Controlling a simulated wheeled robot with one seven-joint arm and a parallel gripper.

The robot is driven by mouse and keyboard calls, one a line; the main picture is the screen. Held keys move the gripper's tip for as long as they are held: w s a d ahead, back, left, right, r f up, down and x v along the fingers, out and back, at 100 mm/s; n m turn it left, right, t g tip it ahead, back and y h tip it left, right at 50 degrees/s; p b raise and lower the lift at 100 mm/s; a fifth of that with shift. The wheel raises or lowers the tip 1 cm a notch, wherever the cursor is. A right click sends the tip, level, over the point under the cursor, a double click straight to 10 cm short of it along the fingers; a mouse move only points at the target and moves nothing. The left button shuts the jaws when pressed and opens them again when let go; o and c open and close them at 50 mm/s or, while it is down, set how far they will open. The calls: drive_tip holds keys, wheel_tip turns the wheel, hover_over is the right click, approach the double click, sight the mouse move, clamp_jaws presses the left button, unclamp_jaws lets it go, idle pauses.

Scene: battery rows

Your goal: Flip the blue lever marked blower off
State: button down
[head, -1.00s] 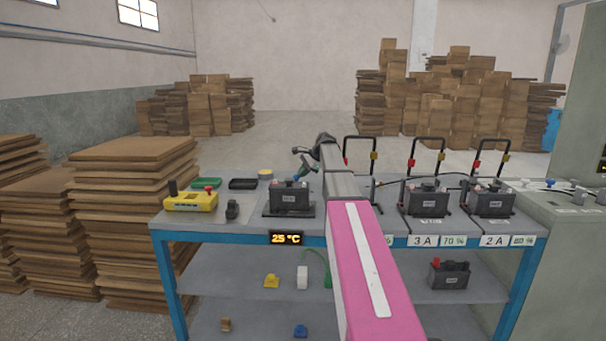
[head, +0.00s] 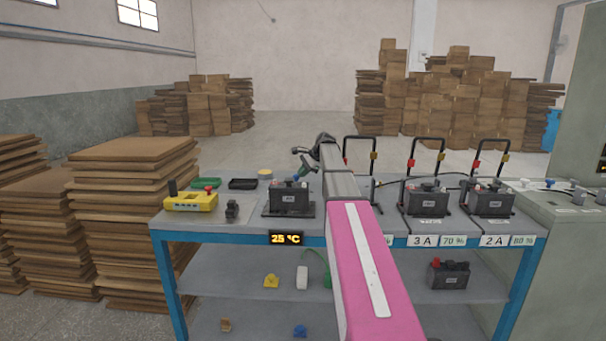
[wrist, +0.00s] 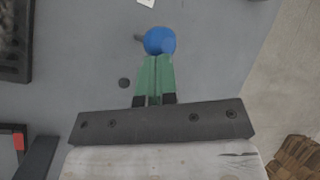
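The blue lever's round knob (wrist: 160,40) shows in the wrist view at the tips of my green fingers, with a short grey stub at its left. My gripper (wrist: 156,58) points at the knob, its two fingers side by side with only a thin line between them. They look shut, and the knob lies at or just past their tips; I cannot tell whether they touch. In the head view my gripper (head: 304,168) is small, over the back of the bench, with a bit of blue at its tip. The lever's marking cannot be read.
The grey bench (head: 345,228) holds a black battery (head: 290,198) left of my arm and more batteries (head: 427,202) to the right. A yellow box (head: 190,201) stands at the left end. Wood stacks (head: 130,215) flank the bench on the left.

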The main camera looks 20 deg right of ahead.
drive_tip(key=shift+a+r, duration=0.1)
drive_tip(key=shift+r, duration=0.7)
drive_tip(key=s+a+r, duration=0.4)
drive_tip(key=a+r, duration=0.6)
drive_tip(key=r, duration=0.1)
drive_tip(key=shift+s+a, duration=0.25)
drive_tip(key=shift+a, duration=0.05)
drive_tip(key=shift+s, duration=0.1)
